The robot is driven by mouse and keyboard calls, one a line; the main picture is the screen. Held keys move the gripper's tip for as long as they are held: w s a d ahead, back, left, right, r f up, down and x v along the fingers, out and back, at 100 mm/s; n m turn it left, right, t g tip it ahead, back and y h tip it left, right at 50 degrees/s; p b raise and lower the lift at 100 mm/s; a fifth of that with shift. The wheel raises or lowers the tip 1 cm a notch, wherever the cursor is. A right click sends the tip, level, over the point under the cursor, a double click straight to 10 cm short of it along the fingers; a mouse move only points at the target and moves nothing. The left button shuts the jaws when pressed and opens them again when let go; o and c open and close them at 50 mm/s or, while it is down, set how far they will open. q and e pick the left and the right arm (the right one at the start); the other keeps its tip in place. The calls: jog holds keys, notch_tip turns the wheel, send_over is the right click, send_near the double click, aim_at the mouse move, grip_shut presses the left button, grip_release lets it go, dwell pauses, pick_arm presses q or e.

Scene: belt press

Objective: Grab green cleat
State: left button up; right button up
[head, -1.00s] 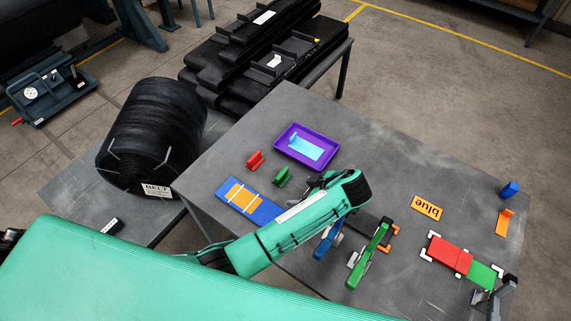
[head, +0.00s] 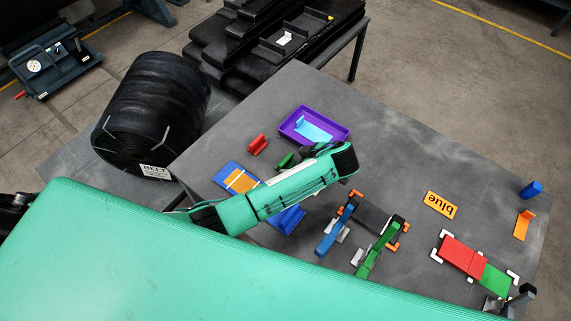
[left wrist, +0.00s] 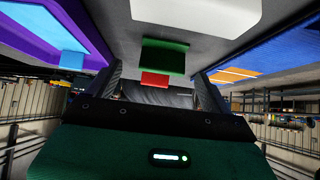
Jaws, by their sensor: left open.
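The green cleat (head: 284,161) lies on the grey table, partly hidden by my left arm in the head view. In the left wrist view the green cleat (left wrist: 165,56) is ahead, between the lines of the two fingers. My left gripper (head: 303,155) is open and empty, close beside the green cleat; its fingers also show in the left wrist view (left wrist: 160,84). Whether a finger touches the cleat I cannot tell. A red cleat (head: 258,144) lies just beyond the green one, and shows behind it in the left wrist view (left wrist: 154,79).
A purple tray (head: 288,127) holding a light blue cleat (head: 313,129) stands beyond the gripper. A blue board with an orange panel (head: 240,181) lies left. Clamps with blue (head: 334,232) and green (head: 380,250) handles stand nearer. An orange "blue" card (head: 441,205) lies right.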

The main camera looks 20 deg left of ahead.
aim_at(288, 161)
pick_arm(q)
jog(key=b+x, duration=0.2)
jog(key=x, duration=0.2)
jog(key=shift+s+a+f+b, duration=0.1)
jog(key=shift+a+f+b, duration=0.05)
jog(key=shift+a+b, duration=0.2)
jog(key=shift+a+f, duration=0.1)
jog(key=shift+f, duration=0.05)
jog(key=c, duration=1.1)
